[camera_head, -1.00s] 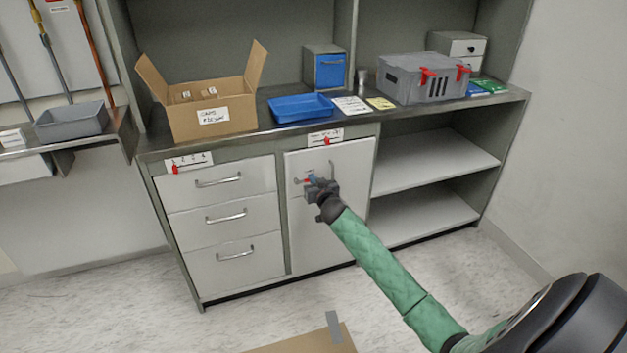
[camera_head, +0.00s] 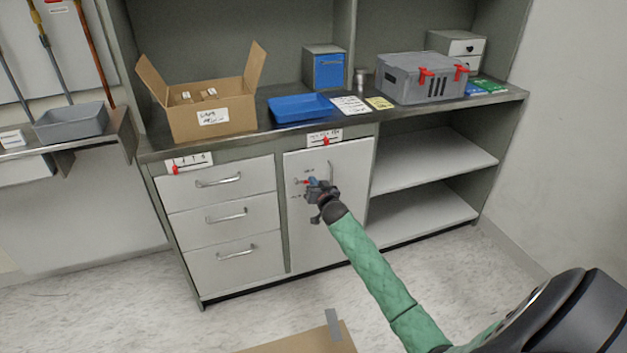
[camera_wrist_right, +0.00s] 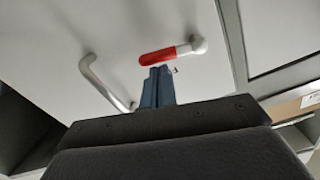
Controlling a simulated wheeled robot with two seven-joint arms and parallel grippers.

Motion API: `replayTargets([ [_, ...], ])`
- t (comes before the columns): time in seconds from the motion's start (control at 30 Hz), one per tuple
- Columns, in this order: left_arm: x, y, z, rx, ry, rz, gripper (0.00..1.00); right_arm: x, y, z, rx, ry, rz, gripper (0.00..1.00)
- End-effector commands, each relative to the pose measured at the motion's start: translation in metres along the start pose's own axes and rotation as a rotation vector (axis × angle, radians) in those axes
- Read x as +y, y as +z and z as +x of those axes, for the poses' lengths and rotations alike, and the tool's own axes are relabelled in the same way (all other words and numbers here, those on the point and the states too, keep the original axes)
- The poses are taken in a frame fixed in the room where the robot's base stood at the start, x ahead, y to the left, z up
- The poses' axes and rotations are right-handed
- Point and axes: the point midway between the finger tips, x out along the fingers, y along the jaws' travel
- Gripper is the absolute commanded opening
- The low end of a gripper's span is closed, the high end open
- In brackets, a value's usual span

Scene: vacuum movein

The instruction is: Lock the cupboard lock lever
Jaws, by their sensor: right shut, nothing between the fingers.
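The cupboard door (camera_head: 345,232) is closed, below the counter in the middle of the head view. Its lock lever has a red grip and a grey pivot end. In the right wrist view the lever (camera_wrist_right: 168,55) lies nearly level, just beyond my fingertips. My right gripper (camera_head: 311,184) is at the lever in the head view and partly hides it. In the right wrist view my right gripper (camera_wrist_right: 157,72) is shut and empty, its tips close under the red grip. I cannot tell whether they touch. The door's bar handle (camera_wrist_right: 105,82) is left of the fingers. My left gripper is out of view.
Drawers (camera_head: 222,214) with bar handles stand left of the door, and open shelves (camera_head: 435,165) are on the right. The counter holds a cardboard box (camera_head: 190,123), a blue tray (camera_head: 300,108) and a grey case (camera_head: 422,88). Another box (camera_head: 300,343) is on the floor in front.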

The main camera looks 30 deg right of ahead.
Motion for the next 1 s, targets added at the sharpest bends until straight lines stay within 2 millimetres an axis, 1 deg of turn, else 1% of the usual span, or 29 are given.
replayTargets([
  [0.17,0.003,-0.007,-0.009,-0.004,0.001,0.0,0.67,0.002,0.007,0.0,-0.003,-0.005,0.16,0.0],
  [0.23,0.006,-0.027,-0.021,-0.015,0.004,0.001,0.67,0.003,0.01,0.0,-0.002,-0.009,0.228,0.0],
  [0.3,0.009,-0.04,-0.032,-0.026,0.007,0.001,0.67,0.004,0.014,0.001,-0.002,-0.012,0.293,0.0],
  [0.5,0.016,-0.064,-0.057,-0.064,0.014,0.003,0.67,0.004,0.025,0.001,-0.001,-0.022,0.483,0.0],
  [0.6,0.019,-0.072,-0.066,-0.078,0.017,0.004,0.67,0.004,0.03,0.002,-0.002,-0.027,0.578,0.0],
  [0.8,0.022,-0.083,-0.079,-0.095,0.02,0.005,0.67,0.001,0.041,0.002,-0.001,-0.036,0.767,0.0],
  [1.0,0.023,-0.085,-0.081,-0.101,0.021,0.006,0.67,-0.003,0.051,0.003,-0.001,-0.045,0.953,0.0],
])
